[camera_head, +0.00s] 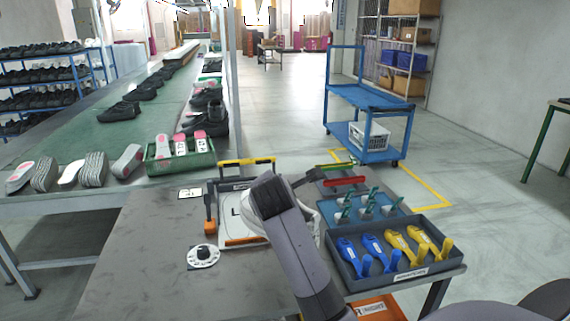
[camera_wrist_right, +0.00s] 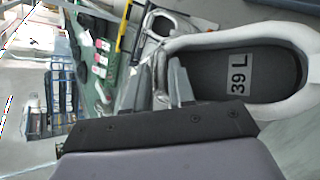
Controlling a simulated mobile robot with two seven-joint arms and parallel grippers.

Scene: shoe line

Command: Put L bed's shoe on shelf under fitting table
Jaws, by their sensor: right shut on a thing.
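My right arm reaches over the grey fitting table (camera_head: 150,265) in the head view, and its wrist hides much of the gripper. In the right wrist view my right gripper (camera_wrist_right: 178,85) is shut on the edge of a white and grey shoe (camera_wrist_right: 290,85). Its dark insole carries a "39 L" label. In the head view only a pale part of the shoe (camera_head: 309,214) shows beside my wrist. The L bed (camera_head: 234,222), a white tray with an orange front strip, lies just left of my wrist. The shelf under the table cannot be made out. My left gripper is not in view.
A round black-and-white dial (camera_head: 203,256) lies left. An orange bin (camera_head: 376,306) sits low at the front.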

